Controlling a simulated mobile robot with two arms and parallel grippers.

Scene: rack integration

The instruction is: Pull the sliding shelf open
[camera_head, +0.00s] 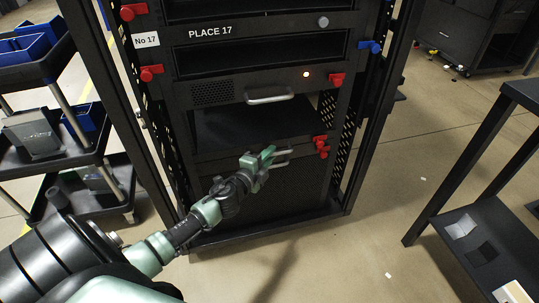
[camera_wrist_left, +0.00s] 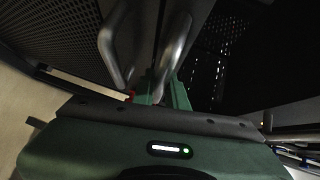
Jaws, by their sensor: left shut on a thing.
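The black rack (camera_head: 160,125) stands in the middle of the head view, marked "PLACE 17". The sliding shelf (camera_head: 235,128) is a flat black surface low in the rack, below a unit with its own silver handle. My left gripper (camera_head: 268,157) is shut on the shelf's silver handle (camera_head: 283,158) at the shelf's front edge. In the left wrist view the handle (camera_wrist_left: 172,60) rises from between the green fingers (camera_wrist_left: 160,92). The fingers hide part of the handle. How far the shelf stands out from the rack is hard to tell. My right gripper is not in view.
Red latches (camera_head: 321,146) sit at the rack's right side near the shelf. A black cart (camera_head: 85,160) with blue bins stands at the left. A black table (camera_head: 450,190) stands at the right. The floor (camera_head: 340,255) before the rack is clear.

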